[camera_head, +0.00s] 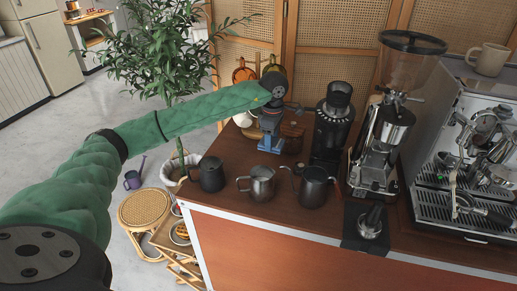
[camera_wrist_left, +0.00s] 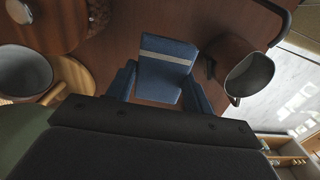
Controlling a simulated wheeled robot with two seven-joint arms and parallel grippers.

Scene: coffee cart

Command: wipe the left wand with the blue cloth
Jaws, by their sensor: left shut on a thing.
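The blue cloth (camera_wrist_left: 165,75) is a folded blue piece with a pale stripe, seen in the left wrist view between the two blue fingers of my left gripper (camera_wrist_left: 160,92). In the head view my left gripper (camera_head: 270,127) points down at the back left of the cart top, shut on the cloth, low over the wood; whether the cloth touches the wood is unclear. The espresso machine (camera_head: 455,125) stands at the far right, with a thin metal left wand (camera_head: 453,180) on its near left side, well away from my gripper. My right gripper is out of view.
Metal pitchers (camera_head: 262,184) and a dark mug (camera_head: 211,174) stand along the front left of the cart top. A lidded jar (camera_head: 292,136) is close by.

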